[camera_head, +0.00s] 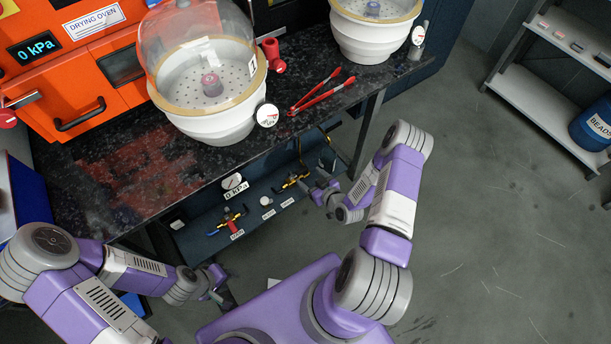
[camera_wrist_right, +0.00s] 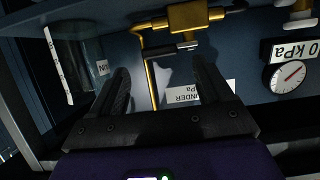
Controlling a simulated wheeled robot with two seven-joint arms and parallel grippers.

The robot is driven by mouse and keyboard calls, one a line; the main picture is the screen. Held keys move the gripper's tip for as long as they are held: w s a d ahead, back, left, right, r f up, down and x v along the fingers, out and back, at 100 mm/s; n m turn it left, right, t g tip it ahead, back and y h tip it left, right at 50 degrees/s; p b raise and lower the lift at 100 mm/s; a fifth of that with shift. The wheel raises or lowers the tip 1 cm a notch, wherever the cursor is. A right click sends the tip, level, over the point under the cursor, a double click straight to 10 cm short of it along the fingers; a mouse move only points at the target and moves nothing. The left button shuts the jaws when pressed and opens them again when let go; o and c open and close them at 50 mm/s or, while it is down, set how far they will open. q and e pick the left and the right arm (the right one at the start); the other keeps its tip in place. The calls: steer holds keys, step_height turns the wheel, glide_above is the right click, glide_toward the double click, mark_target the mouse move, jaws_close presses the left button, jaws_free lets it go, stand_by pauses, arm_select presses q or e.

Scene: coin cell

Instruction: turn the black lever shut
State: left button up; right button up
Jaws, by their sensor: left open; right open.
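The brass valve (camera_wrist_right: 195,18) with its dark lever (camera_wrist_right: 165,49) is near the top of the right wrist view, on brass pipes. The lever lies roughly sideways in that view, just past the fingertips. In the head view the valve (camera_head: 292,181) sits on the dark blue panel under the counter. My right gripper (camera_wrist_right: 160,80) is open; its two black fingers point towards the valve, with a pipe and a label visible between them. It also shows in the head view (camera_head: 325,178), right of the valve. My left gripper (camera_head: 218,284) is open at lower left, away from the panel.
A second valve with a red part (camera_head: 232,224) is further left on the panel. A round gauge (camera_wrist_right: 288,76) is at right in the wrist view, and a clear vessel (camera_wrist_right: 75,72) at left. The counter edge overhangs the panel; open floor lies right.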

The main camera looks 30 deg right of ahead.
mark_target(303, 172)
steer(key=shift+b+x, duration=0.5)
steer(key=shift+x, duration=1.45)
steer(key=c, duration=1)
steer(key=shift+s, duration=0.1)
steer(key=shift+c, duration=0.2)
